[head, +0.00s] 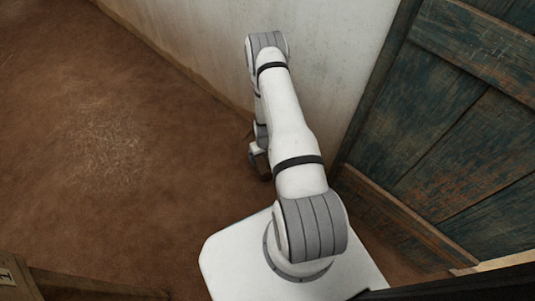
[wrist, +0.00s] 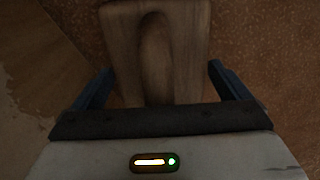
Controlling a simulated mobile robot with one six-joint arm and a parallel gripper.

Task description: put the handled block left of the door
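The handled block (wrist: 188,60) is brown wood with a raised rounded handle (wrist: 155,50) along its middle. In the wrist view it lies at top centre, between the two blue fingers of my gripper (wrist: 162,67). The fingers are wide apart, one close to each side of the block. I cannot tell whether they touch it. In the head view my gripper (head: 256,151) is low near the wall foot, and a small brown part of the block (head: 263,166) shows under it, mostly hidden by my arm. The blue-green plank door (head: 450,130) stands at the right.
A pale plaster wall (head: 335,50) runs left from the door, behind my arm. The brown earth floor (head: 110,150) is clear on the left, with some straw-like marks. Dark wooden pieces (head: 75,285) edge the bottom left corner.

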